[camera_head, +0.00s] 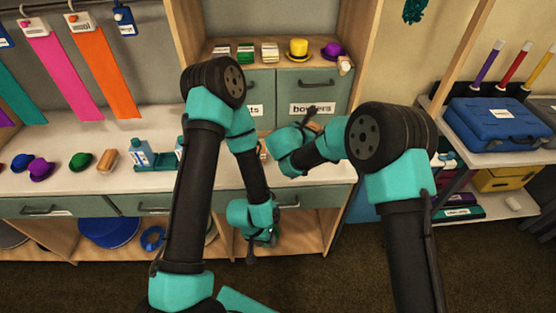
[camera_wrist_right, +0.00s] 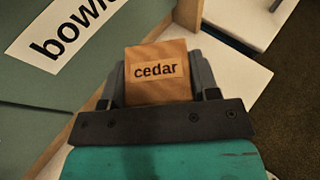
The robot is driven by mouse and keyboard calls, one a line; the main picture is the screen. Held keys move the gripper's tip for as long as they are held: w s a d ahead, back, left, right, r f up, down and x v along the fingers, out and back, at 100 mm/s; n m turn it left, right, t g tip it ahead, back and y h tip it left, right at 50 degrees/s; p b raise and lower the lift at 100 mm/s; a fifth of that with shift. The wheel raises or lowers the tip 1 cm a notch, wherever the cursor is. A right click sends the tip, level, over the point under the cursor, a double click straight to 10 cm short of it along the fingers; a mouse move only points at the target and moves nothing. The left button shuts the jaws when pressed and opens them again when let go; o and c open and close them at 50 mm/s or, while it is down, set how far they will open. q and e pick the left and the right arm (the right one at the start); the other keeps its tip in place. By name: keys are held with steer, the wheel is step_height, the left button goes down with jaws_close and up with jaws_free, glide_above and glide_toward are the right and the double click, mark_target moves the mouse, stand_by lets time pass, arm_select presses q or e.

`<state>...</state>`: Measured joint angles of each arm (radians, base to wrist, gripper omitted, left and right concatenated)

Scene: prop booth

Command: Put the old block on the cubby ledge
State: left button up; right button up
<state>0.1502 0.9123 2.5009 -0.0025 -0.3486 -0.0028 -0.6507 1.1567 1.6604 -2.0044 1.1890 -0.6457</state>
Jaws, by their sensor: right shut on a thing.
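In the right wrist view, a brown wooden block (camera_wrist_right: 155,72) with a "cedar" label sits between the fingers of my right gripper (camera_wrist_right: 158,88), which is shut on it. In the head view, my right gripper (camera_head: 311,124) is in front of the drawer labelled "bowlers" (camera_head: 312,92), below the cubby ledge (camera_head: 227,60); I cannot make out the held block there. A small pale labelled block (camera_head: 345,65) stands at the ledge's right end. My left gripper (camera_head: 262,238) hangs low in front of the counter, pointing down; its jaws are unclear.
On the ledge stand small boxes (camera_head: 245,54), a yellow hat (camera_head: 298,49) and a purple hat (camera_head: 332,51). A blue case (camera_head: 499,125) is on the right shelf.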

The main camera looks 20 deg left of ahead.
steer(key=shift+f, duration=0.1)
steer(key=shift+f, duration=1.9)
steer(key=shift+f, duration=2)
steer(key=shift+f, duration=0.15)
steer(key=o, duration=1)
steer(key=shift+c, duration=0.2)
